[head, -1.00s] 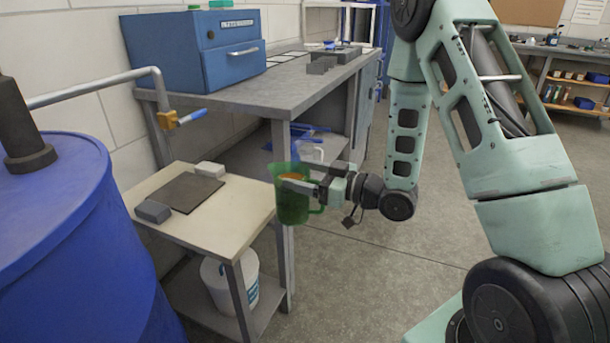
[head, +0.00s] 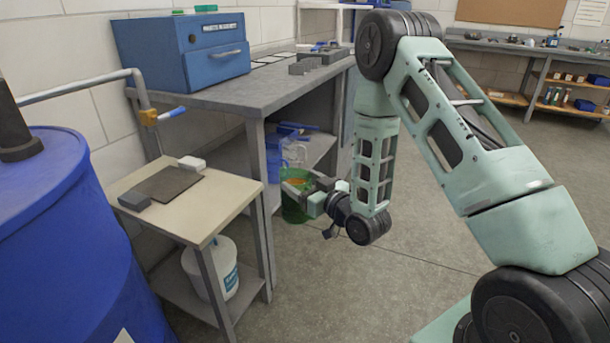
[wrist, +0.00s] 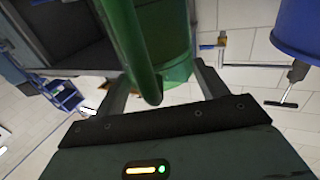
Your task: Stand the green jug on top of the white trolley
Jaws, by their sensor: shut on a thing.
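The green jug (head: 293,213) is held in the air, roughly upright, with something orange showing at its top. My gripper (head: 302,190) is shut on it; in the wrist view the green jug (wrist: 172,45) sits between the two fingers, its handle towards the camera. A low cream-topped stand (head: 217,207) with grey legs and a lower shelf is left of the jug, apart from it. A white frame with a flat top (head: 338,6) shows only partly behind the bench. I cannot tell which of these two is the white trolley.
The stand's top holds a dark mat (head: 170,184), a grey block (head: 134,200) and a white block (head: 192,163). A white bucket (head: 215,268) is on its lower shelf. A blue drum (head: 60,240) is at left. A grey bench (head: 250,93) is behind. The floor at right is clear.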

